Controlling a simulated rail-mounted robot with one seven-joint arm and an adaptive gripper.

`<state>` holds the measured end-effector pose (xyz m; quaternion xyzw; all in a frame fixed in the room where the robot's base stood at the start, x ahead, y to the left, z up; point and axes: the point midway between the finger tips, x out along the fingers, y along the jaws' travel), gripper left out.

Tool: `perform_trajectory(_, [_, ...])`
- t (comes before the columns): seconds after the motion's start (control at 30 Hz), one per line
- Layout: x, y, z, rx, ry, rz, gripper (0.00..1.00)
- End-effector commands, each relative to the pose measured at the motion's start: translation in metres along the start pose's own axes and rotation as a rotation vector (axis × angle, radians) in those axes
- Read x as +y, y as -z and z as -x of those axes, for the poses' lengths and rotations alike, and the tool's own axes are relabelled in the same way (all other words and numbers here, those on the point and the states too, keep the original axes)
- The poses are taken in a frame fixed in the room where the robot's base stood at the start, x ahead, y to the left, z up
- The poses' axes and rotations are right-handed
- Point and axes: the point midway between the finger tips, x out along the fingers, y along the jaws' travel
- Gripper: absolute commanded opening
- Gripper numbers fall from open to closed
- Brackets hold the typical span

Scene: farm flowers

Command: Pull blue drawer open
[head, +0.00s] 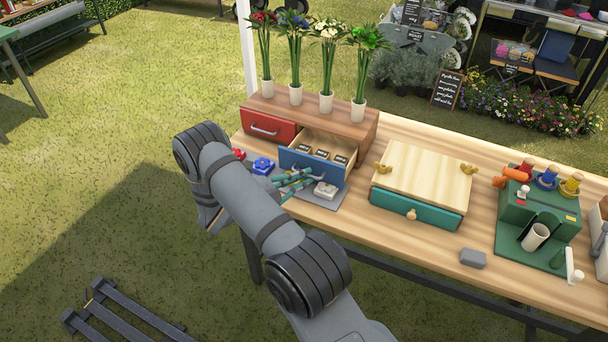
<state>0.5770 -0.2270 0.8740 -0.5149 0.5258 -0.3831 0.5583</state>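The blue drawer (312,169) stands pulled out of the wooden cabinet (350,127). Its open top shows several small dark labelled compartments. My arm comes up from the bottom and bends back down left of the drawer. Thin teal and dark pieces (291,182) lie close in front of the drawer's left part. They may be part of my gripper or tools on the mat; I cannot tell which. The gripper's fingertips cannot be made out clearly, and my arm covers part of that area. I cannot see whether anything touches the drawer's handle.
A red drawer (268,125) is shut left of the blue one. Flower vases stand on the cabinet. A blue item (263,165) and a whitish item (326,190) sit in front. A teal-drawer box (416,208), a grey block (473,258) and a green stand (538,222) are to the right.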

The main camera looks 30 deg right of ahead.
Motion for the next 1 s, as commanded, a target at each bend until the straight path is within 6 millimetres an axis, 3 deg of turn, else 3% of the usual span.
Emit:
perform_trajectory(0.33, [0.0,0.0,0.0,0.0,0.0,0.0,0.33])
perform_trajectory(0.67, [0.0,-0.001,0.003,-0.002,0.0,0.0,0.33])
perform_trajectory(0.77, [0.0,-0.001,0.013,-0.003,0.0,0.001,0.33])
perform_trajectory(1.0, [0.0,-0.002,0.063,-0.007,0.0,0.0,0.33])
